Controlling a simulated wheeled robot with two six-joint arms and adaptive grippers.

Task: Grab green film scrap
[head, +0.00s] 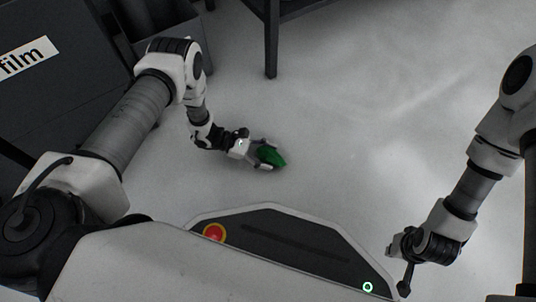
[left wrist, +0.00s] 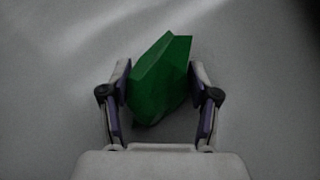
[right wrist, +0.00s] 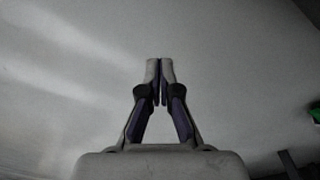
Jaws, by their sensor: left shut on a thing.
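The green film scrap (head: 272,157) is a crumpled, faceted green piece in the middle of the head view. My left gripper (head: 266,154) is shut on it, with a finger on each side. In the left wrist view the scrap (left wrist: 160,80) sits between the two fingers of the left gripper (left wrist: 160,88), its upper end sticking out past the tips. I cannot tell whether it touches the floor. My right gripper (right wrist: 159,62) is shut and empty in the right wrist view, its fingertips together. In the head view the right gripper (head: 404,290) points down at the lower right.
A dark bin (head: 62,90) with a "film" label stands at the upper left. A grey box (head: 165,25) is beside it. A dark table leg (head: 271,40) stands at the top. The pale floor to the right is clear. A green thing (right wrist: 314,115) shows at the right wrist view's edge.

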